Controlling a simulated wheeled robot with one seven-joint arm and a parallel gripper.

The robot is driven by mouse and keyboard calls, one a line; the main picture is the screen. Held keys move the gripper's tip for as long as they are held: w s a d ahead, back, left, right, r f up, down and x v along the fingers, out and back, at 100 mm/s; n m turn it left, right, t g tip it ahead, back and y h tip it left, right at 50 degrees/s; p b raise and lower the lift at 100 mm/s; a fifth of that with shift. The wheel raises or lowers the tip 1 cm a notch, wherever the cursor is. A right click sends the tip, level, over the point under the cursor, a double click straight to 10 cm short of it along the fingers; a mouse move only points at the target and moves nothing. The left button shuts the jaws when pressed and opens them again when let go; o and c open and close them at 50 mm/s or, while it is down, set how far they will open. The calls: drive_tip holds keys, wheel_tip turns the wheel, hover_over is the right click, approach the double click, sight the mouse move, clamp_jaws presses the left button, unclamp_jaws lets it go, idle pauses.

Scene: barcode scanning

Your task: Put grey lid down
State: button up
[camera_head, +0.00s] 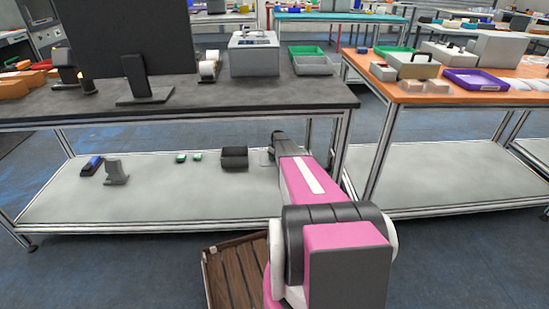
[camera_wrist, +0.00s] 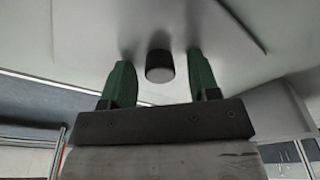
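In the wrist view my gripper (camera_wrist: 159,60) has its two green fingers spread. A short black knob (camera_wrist: 160,70) stands between them, with a clear gap on each side. The knob sits on a smooth pale grey surface that looks like the grey lid (camera_wrist: 215,28). Soft shadows lie on this surface near both fingertips.
The lower shelf (camera_head: 150,205) holds a dark box (camera_head: 234,158), green items (camera_head: 181,157), a grey stand (camera_head: 115,172) and a blue device (camera_head: 92,166). The dark tabletop (camera_head: 215,98) is above. A brown slatted container (camera_head: 234,275) is at the front.

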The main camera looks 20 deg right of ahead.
wheel_tip(320, 180, up, 12)
drive_tip(key=s, duration=0.2)
drive_tip(key=s+a+r+m, duration=0.2)
drive_tip(key=s+a+r, duration=0.4)
drive_tip(key=s, duration=1.1)
drive_tip(key=s+a+r+m+g, duration=0.1)
drive_tip(key=s+a+r+m, duration=0.1)
drive_tip(key=s+a+r, duration=0.5)
drive_tip(key=s+a+r+m, duration=0.1)
drive_tip(key=s+a+r, duration=0.6)
drive_tip(key=s+a, duration=0.9)
drive_tip(key=s, duration=1.1)
drive_tip(key=shift+m+g+h, duration=0.3)
drive_tip(key=shift+m+h, duration=0.1)
